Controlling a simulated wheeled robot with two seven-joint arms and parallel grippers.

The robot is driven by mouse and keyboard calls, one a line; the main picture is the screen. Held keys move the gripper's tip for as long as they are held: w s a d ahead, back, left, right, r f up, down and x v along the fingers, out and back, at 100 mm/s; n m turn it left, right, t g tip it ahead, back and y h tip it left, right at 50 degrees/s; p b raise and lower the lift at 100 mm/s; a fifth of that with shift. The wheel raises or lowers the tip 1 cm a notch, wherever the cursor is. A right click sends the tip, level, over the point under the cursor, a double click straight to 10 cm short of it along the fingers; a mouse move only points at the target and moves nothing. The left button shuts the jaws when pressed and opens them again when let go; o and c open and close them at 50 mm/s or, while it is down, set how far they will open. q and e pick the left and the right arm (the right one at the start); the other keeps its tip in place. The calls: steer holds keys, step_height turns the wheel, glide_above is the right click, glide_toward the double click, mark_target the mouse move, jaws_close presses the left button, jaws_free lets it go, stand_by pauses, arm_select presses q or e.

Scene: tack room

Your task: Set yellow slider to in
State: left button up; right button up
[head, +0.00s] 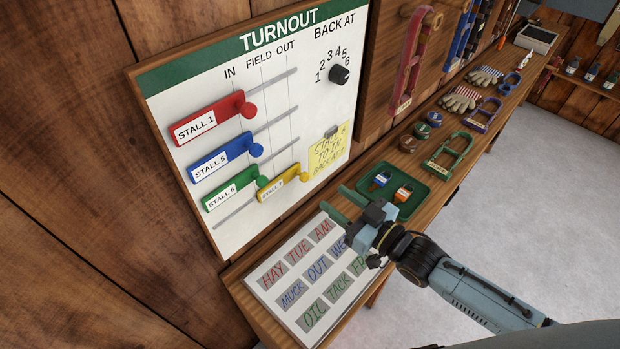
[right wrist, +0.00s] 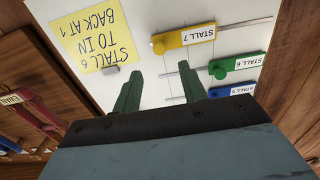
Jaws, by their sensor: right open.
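The yellow slider (head: 280,187), labelled STALL 7, is the lowest slider on the white TURNOUT board (head: 190,120). Its round knob is at its right end and appears to line up with the OUT column. The slider also shows upside down at the top of the right wrist view (right wrist: 190,37). My right gripper (head: 343,204) is open and empty, below and right of the yellow slider, in front of the board's lower edge. In the right wrist view, its two green fingers (right wrist: 158,82) point toward the board, apart from the slider. My left gripper is not in view.
Red (head: 212,118), blue (head: 225,158) and green (head: 233,188) sliders sit above, further left; the green one is close to the yellow. A yellow note (head: 328,152) and black dial (head: 340,75) are on the right. A label board (head: 290,262) and green tray (head: 425,190) lie below.

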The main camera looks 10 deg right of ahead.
mark_target(307, 178)
steer(key=x, duration=0.9)
jaws_close()
steer(key=shift+s, duration=0.1)
